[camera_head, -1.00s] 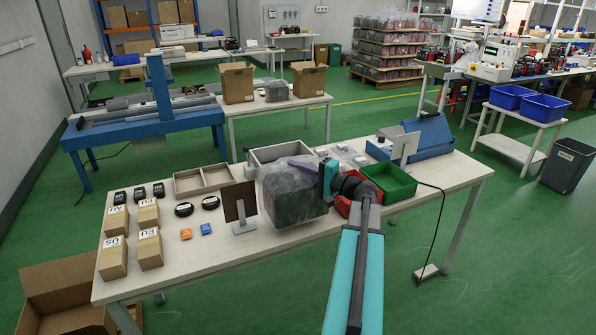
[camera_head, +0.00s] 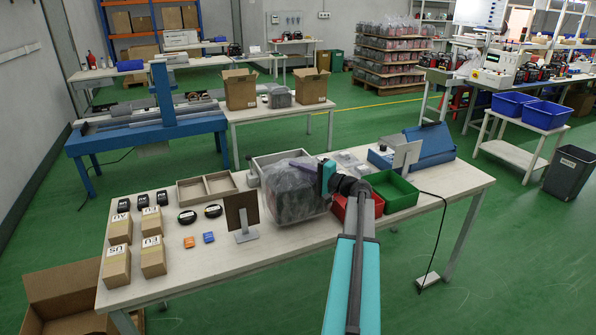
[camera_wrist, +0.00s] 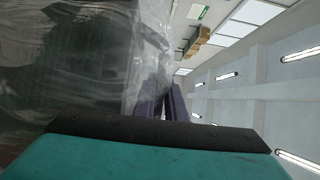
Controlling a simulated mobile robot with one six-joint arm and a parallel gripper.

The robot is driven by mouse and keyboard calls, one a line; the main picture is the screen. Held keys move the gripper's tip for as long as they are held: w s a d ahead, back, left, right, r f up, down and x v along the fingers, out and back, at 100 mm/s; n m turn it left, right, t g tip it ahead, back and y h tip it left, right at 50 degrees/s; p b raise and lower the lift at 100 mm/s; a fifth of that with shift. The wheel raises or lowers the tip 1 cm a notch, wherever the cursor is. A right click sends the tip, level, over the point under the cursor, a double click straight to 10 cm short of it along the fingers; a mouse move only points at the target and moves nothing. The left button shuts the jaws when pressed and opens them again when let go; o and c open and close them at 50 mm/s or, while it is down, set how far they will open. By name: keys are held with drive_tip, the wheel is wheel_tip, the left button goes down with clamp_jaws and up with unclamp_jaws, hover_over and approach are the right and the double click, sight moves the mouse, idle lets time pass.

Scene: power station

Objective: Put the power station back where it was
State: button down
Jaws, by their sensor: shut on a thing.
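The power station (camera_head: 296,196) appears to be the bulky dark unit wrapped in clear plastic, over the middle of the near table; it fills the left of the wrist view (camera_wrist: 75,65). My gripper (camera_head: 304,163) reaches in from the right. Its purple fingers lie at the top of the wrapped unit and are shut on it; the fingers also show close together beside the plastic in the wrist view (camera_wrist: 164,100). The contact point is partly hidden. I cannot tell whether the unit touches the tabletop.
A grey bin (camera_head: 259,166) stands behind the unit, a red bin (camera_head: 364,212) and green bin (camera_head: 392,190) to its right. An upright brown panel (camera_head: 241,211) stands close on its left. Small cartons (camera_head: 117,267) and black items fill the table's left. The front middle edge is clear.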

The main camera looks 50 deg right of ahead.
drive_tip(key=shift+w+d+r, duration=0.1)
drive_tip(key=shift+w+r, duration=0.1)
drive_tip(key=shift+r, duration=0.05)
idle(0.3)
drive_tip(key=shift+f+p, duration=0.65)
drive_tip(key=shift+f, duration=1.2)
drive_tip(key=c, duration=1.8)
unclamp_jaws()
drive_tip(key=shift+s+f, duration=0.1)
drive_tip(key=shift+f, duration=0.1)
drive_tip(key=shift+r, duration=0.15)
drive_tip(key=shift+s, duration=0.3)
drive_tip(key=s+d+b, duration=0.1)
drive_tip(key=s+b, duration=0.2)
drive_tip(key=s, duration=0.8)
drive_tip(key=shift+s+d, duration=0.15)
drive_tip(key=shift+d, duration=0.25)
